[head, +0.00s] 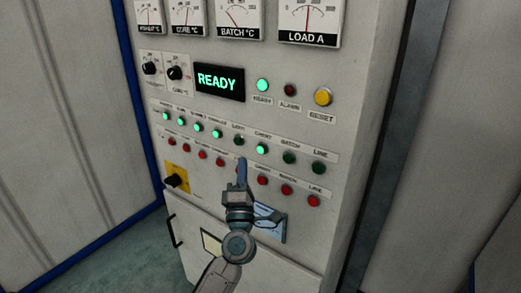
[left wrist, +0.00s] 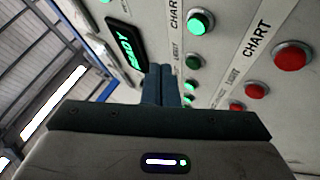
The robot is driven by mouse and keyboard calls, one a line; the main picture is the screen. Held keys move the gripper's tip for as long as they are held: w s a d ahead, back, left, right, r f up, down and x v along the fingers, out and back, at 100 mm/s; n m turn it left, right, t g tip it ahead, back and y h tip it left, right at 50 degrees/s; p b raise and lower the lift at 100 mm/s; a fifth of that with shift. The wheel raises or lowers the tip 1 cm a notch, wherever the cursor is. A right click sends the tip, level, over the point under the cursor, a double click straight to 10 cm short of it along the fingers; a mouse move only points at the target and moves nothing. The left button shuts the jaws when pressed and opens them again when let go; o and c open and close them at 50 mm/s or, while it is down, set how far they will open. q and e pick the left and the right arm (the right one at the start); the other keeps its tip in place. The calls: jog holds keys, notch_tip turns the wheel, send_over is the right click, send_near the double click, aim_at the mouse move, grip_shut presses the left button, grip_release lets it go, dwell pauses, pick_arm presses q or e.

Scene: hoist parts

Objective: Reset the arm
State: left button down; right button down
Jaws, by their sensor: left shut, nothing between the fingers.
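My left gripper (head: 241,168) is shut and empty, its fingers pointing up in front of the control panel (head: 345,110), over the lower button row. In the left wrist view its closed fingertips (left wrist: 164,76) are near the panel face; I cannot tell if they touch it. The fingers hide part of the red row in the head view. The display (head: 219,82) reads READY in green. The lamp beside it (head: 263,85) is lit green, the alarm lamp (head: 290,90) is dark, and the yellow RESET button (head: 323,96) is at right. My right gripper is not in view.
Several green buttons, some lit, such as the CHART one (head: 261,149), sit above several red buttons (head: 286,189). A yellow-plated rotary switch (head: 176,180) and a black door handle (head: 173,230) are lower left. Gauges (head: 309,20) line the top. Cabinet walls stand at both sides.

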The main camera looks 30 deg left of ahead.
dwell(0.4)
pick_arm(q)
jog(key=w+d+f+m+g+h+b, duration=0.15)
jog(key=f+m+h, duration=0.35)
jog(key=f, duration=1.1)
jog(key=w+d+f+m+g+h+b, duration=0.1)
jog(key=w+f+m+h, duration=0.15)
jog(key=f+m, duration=0.85)
jog(key=s+d+f+m+g+h+b, duration=0.15)
jog(key=s+f, duration=0.25)
jog(key=f, duration=1)
jog(key=s+f+g+h, duration=0.2)
jog(key=s+f+g, duration=0.15)
jog(key=f, duration=1.05)
jog(key=s+f+m+g+b, duration=0.2)
jog(key=s+f+m+g, duration=0.25)
jog(key=s+f, duration=1.35)
jog(key=s+f+m+g, duration=0.1)
jog(key=s+f, duration=0.3)
jog(key=s, duration=0.4)
jog(key=s+f+m+g+b, duration=0.1)
jog(key=s+f+g, duration=0.3)
jog(key=s, duration=0.5)
jog(key=s+f+m+g, duration=0.1)
jog(key=s+f+g, duration=0.1)
jog(key=s+f, duration=0.3)
jog(key=s, duration=0.3)
jog(key=shift+s+d+f+m+g, duration=0.25)
jog(key=shift+s+f+m+g, duration=0.05)
jog(key=shift+s+g, duration=0.1)
